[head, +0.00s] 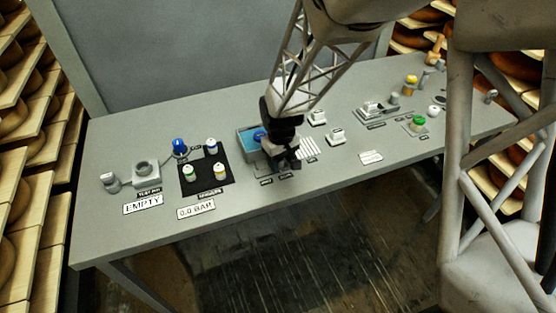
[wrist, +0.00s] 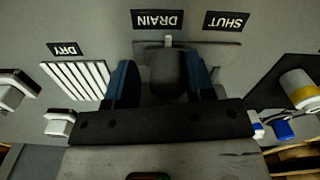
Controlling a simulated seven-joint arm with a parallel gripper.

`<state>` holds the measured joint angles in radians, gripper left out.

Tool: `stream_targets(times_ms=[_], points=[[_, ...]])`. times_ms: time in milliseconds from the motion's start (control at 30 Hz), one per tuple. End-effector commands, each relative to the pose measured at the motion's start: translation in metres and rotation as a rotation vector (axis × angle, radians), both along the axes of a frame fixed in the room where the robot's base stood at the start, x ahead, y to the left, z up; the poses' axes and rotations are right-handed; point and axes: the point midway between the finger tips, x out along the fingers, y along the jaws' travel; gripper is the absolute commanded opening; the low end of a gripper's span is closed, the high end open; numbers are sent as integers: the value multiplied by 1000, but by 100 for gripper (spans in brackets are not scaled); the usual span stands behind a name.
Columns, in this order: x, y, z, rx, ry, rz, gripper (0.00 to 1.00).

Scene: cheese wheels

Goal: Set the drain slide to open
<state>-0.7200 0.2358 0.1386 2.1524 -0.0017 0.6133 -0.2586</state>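The drain slide shows in the wrist view as a dark grey rounded knob (wrist: 168,75) on a flat grey plate (wrist: 222,52). Upside-down labels beside it read DRAIN (wrist: 158,20) and SHUT (wrist: 226,21); I see no label reading open. My gripper (wrist: 163,82) has its two blue-padded fingers on either side of the knob. A gap shows on the left side, while the right finger is close to or touching the knob. In the head view my gripper (head: 285,164) is low over the bench's middle and hides the slide.
A blue-filled basin (head: 247,143) lies just behind my gripper. A black mat (head: 207,173) with capped pieces is to the left, with signs reading EMPTY (head: 143,204) and 0.0 BAR (head: 196,209). A white slatted rack (wrist: 75,80) labelled DRY is close by.

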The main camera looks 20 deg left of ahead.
Motion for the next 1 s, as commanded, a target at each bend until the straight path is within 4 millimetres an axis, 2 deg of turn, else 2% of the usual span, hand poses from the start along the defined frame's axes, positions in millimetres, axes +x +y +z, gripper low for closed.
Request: stream_targets(times_ms=[100,567,767,1000], points=[[-1,1,0,0,0,1,59],[-2,2,6,1,1,2,59],[-1,2,23,1,-1,2,59],[-2,1,52,1,-1,2,59]])
